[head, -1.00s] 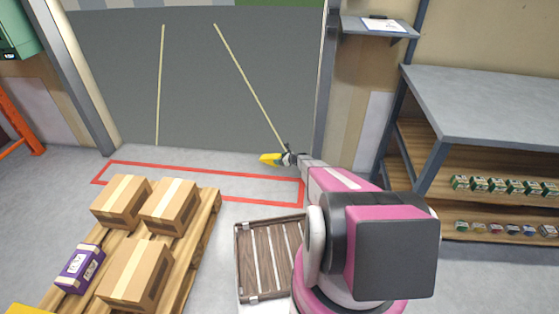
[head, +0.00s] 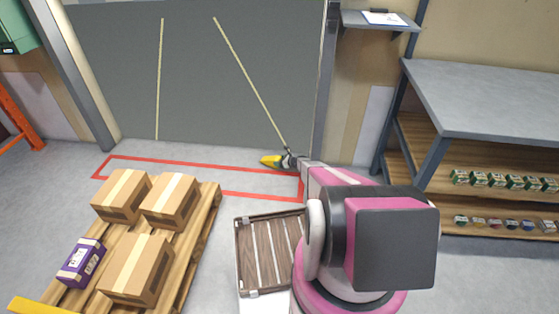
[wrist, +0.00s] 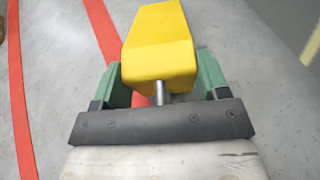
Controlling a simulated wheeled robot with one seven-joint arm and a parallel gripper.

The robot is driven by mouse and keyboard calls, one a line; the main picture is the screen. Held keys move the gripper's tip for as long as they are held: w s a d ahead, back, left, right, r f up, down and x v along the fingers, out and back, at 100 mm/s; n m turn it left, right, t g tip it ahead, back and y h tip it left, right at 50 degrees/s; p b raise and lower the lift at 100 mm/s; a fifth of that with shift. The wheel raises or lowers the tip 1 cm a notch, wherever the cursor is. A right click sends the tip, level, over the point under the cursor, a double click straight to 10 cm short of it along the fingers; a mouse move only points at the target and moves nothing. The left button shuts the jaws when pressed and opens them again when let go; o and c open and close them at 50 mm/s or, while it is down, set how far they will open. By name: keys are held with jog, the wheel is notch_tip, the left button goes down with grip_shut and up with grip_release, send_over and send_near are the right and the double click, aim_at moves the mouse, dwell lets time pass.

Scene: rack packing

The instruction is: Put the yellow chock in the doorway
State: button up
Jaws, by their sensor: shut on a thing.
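The yellow chock (head: 271,161) is held at the end of my arm, near the right end of the red floor outline in the doorway. In the wrist view the chock (wrist: 160,45) sits between the green fingers of my gripper (wrist: 165,85), with a short metal pin below its near end. My gripper (head: 288,160) is shut on it. Whether the chock touches the floor I cannot tell. The doorway (head: 200,80) has a grey surface with two pale lines, and the red outline (head: 200,174) lies on the floor before it.
A pallet (head: 205,230) with several cardboard boxes (head: 170,200) and a purple box (head: 80,262) stands at the front left. A slatted wooden crate (head: 270,255) is beside my arm. A shelf bench (head: 480,105) stands at right. The floor inside the outline looks clear.

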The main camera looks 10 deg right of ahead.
jog(key=shift+f, duration=0.55)
dwell(0.6)
jog(key=o, duration=1.5)
jog(key=shift+f, duration=0.1)
